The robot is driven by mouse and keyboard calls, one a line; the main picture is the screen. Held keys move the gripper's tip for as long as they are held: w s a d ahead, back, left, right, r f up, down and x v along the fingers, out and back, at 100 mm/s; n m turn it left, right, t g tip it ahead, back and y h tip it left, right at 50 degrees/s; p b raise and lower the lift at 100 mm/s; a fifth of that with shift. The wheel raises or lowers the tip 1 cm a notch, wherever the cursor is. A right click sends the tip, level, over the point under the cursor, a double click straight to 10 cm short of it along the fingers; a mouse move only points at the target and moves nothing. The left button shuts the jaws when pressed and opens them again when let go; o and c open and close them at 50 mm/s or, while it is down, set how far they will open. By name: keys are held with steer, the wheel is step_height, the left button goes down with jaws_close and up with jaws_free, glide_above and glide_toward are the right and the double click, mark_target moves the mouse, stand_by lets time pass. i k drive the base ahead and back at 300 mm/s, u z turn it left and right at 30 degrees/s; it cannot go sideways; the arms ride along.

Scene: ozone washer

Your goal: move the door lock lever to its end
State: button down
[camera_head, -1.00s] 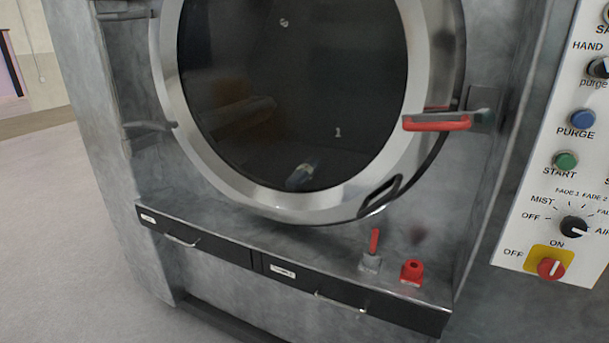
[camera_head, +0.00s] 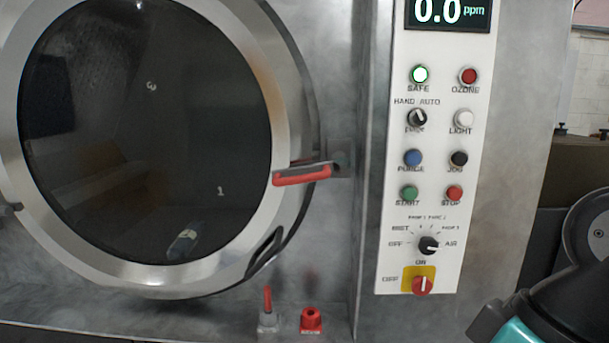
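The door lock lever (camera_head: 303,178) has a red grip. It lies nearly level across the right rim of the round door (camera_head: 297,100), tilted slightly up to the right, and meets a dark metal bracket (camera_head: 340,158) on the machine front. The door is flush in its opening and looks closed. Part of my arm, dark with a teal section, shows at the lower right, well apart from the lever. My gripper's fingers are not in the picture.
The control panel (camera_head: 385,230) stands right of the lever, with buttons, knobs and a 0.0 ppm display (camera_head: 448,12). A black door handle (camera_head: 265,254), a small upright red lever (camera_head: 267,300) and a red fitting (camera_head: 311,320) sit below. Space before the lever looks clear.

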mark_target(340, 162)
steer(key=u, duration=1.85)
steer(key=i, duration=0.9)
steer(key=z, duration=2.85)
